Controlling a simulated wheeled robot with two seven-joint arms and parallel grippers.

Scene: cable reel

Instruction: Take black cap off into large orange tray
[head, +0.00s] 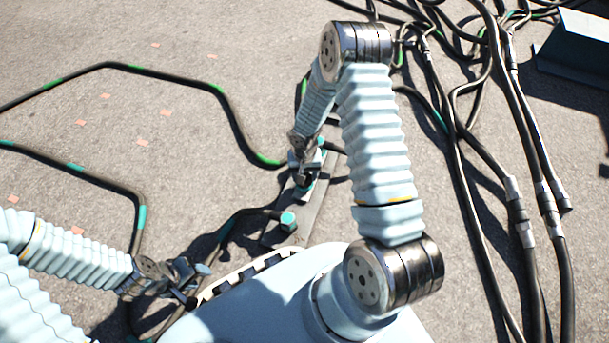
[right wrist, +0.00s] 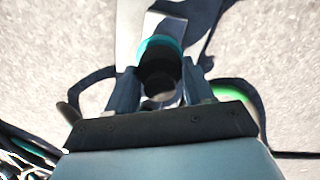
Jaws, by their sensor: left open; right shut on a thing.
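In the right wrist view a black cap (right wrist: 159,70) sits between the fingers of my right gripper (right wrist: 157,92). A teal ring (right wrist: 160,43) shows just beyond the cap; I cannot tell whether the two are apart. In the head view the right gripper (head: 304,178) is low over a grey strip on the ground, and its grip is partly hidden by its wrist. My left gripper (head: 190,283) is open and empty at the lower left, near a black cable. No large orange tray shows in either view.
A black cable with a teal end (head: 288,219) rests at a grey plate (head: 316,205) between the grippers. Black cables with green bands (head: 220,92) cross the left ground. Thick cables (head: 520,150) crowd the right, near a dark box (head: 577,50). Small orange squares dot the ground.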

